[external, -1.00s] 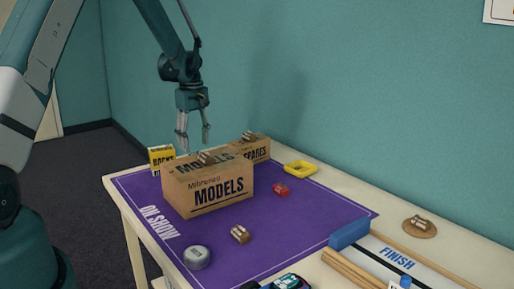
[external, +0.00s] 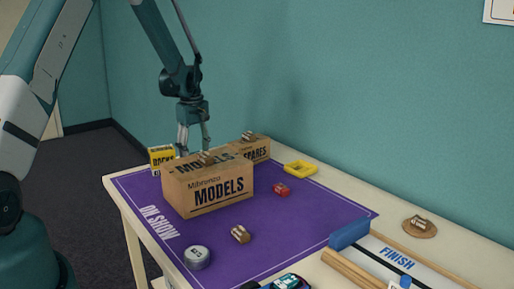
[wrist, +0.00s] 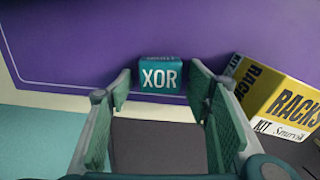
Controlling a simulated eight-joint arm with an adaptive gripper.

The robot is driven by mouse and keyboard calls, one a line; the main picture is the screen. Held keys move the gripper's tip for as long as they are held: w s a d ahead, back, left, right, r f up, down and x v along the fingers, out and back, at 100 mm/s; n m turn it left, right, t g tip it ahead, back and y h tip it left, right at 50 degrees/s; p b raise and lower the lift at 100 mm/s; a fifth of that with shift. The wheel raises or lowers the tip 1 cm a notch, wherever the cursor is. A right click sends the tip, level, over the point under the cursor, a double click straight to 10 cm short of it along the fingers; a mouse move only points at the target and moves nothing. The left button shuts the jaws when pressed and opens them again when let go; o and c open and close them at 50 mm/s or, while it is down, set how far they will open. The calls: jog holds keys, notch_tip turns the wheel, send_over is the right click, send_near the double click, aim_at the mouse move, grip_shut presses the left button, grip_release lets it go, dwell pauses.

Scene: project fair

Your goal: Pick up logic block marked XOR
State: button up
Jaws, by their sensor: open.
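The teal block marked XOR (wrist: 160,76) sits on the purple mat near its pale border line, in the upper middle of the wrist view. Its white lettering faces the camera. My gripper (wrist: 160,100) is open and empty, and the block shows just beyond and between its two fingers. In the external view my gripper (external: 193,145) points down behind the cardboard MODELS box, close to the yellow box. The block is hidden there.
A yellow RACKS box (wrist: 277,98) stands close to the right finger; it also shows in the external view (external: 162,158). The cardboard MODELS box (external: 208,189) and SPARES box (external: 255,150) stand nearby. The purple mat (wrist: 60,45) is clear left of the block.

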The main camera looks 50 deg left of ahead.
dwell(0.4)
jog(key=c, duration=1)
jog(key=shift+r, duration=0.15)
notch_tip(320, 180, up, 10)
jog(key=shift+f+p, duration=0.1)
jog(key=shift+p, duration=0.75)
